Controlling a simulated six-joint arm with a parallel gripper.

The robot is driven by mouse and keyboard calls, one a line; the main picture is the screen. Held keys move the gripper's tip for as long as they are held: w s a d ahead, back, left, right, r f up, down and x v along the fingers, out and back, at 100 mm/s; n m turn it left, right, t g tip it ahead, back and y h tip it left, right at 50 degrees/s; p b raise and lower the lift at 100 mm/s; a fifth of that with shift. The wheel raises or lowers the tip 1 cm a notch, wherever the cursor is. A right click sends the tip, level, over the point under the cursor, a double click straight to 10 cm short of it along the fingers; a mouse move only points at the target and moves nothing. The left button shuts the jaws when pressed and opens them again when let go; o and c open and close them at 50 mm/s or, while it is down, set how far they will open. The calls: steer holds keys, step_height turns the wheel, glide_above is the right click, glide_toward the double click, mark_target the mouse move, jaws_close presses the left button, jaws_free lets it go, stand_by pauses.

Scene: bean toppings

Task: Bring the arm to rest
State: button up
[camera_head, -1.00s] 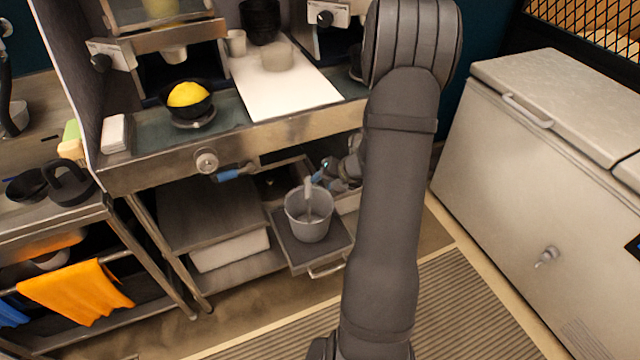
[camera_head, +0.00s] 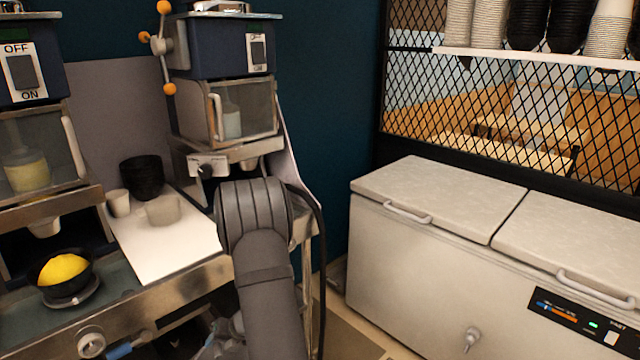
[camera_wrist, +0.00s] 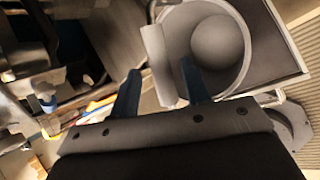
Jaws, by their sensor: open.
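My gripper (camera_wrist: 160,70) shows in the wrist view with its two blue-tipped fingers apart. A light grey scoop handle (camera_wrist: 157,58) appears between the fingertips in the picture; I see no finger closed on it. The round scoop bowl (camera_wrist: 217,42) lies in a grey bucket (camera_wrist: 246,78) just beyond the fingers. In the head view my grey arm rises in front of the counter, and I cannot make out the gripper's fingers there.
A black bowl with yellow food (camera_head: 66,277) stands on the steel counter (camera_head: 185,290) at left. A white board (camera_head: 150,248) carries cups (camera_head: 163,209). A dispenser (camera_head: 222,95) stands behind my arm. A chest freezer (camera_head: 420,270) fills the right side.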

steer(key=x, duration=0.4)
steer(key=shift+a+f, duration=0.1)
steer(key=shift+f, duration=0.1)
steer(key=shift+r, duration=1.3)
